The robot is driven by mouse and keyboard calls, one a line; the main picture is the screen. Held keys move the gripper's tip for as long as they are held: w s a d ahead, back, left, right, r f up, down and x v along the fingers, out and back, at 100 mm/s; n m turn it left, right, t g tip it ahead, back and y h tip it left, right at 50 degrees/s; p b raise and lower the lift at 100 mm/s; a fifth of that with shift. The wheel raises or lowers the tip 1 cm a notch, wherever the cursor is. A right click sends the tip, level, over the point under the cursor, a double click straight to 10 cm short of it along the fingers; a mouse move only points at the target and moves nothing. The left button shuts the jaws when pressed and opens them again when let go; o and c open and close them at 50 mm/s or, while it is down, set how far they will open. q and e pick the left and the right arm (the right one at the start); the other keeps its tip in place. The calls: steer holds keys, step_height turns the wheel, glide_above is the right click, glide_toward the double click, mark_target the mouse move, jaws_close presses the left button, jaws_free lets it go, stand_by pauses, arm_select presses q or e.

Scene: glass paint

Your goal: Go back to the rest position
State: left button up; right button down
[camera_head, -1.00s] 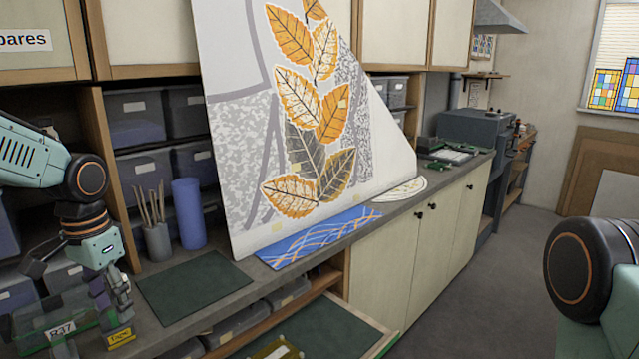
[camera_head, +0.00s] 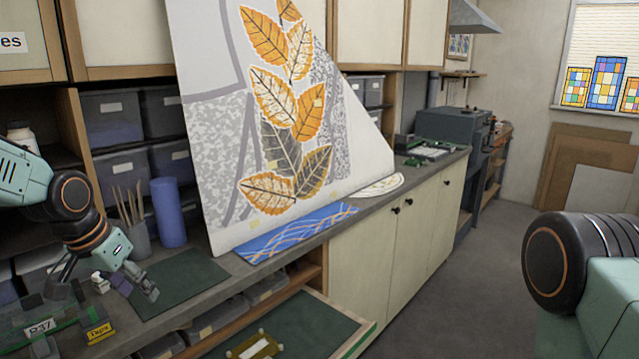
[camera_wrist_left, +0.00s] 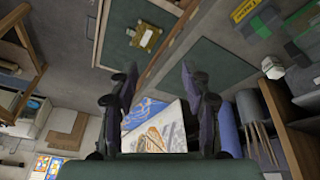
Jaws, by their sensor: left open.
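My left gripper (camera_head: 105,287) is at the left of the head view, over the counter between the clear tray with the R37 label and the dark green mat (camera_head: 178,287). Its two fingers are spread apart and nothing is between them. In the left wrist view the open fingers of the gripper (camera_wrist_left: 160,85) frame the leaf panel and blue patterned sheet in the distance. My right arm shows at the right edge of the head view, but its gripper is out of the picture.
A large leaf-patterned panel (camera_head: 240,120) leans above the counter, with a blue patterned sheet (camera_head: 295,232) at its foot. A blue cylinder (camera_head: 168,212) and a pot of sticks (camera_head: 137,240) stand behind the mat. An open drawer (camera_head: 315,325) juts out below. The floor at right is clear.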

arm_select(q)
steer(key=s+d+f+n+t+b, duration=0.1)
steer(key=s+d+f+b, duration=0.1)
steer(key=d+f, duration=0.35)
steer(key=s+d+f+n+b, duration=0.1)
steer(key=s+d+f+b, duration=0.15)
steer(key=f, duration=0.65)
steer(key=s+d+f+n+t+b, duration=0.1)
steer(key=s+d+f+b, duration=0.15)
steer(key=f, duration=0.55)
steer(key=s+d+f+g+b, duration=0.1)
steer(key=s+f+b, duration=0.4)
steer(key=s+f, duration=0.7)
steer(key=s+d+f+g+y+b, duration=0.1)
steer(key=s+f+g+b, duration=0.3)
steer(key=s+f, duration=0.8)
steer(key=s+b, duration=0.2)
steer(key=s, duration=0.1)
steer(key=shift+s+d+m+g, duration=0.15)
steer(key=shift+d+m+g, duration=0.1)
steer(key=shift+m+g, duration=0.05)
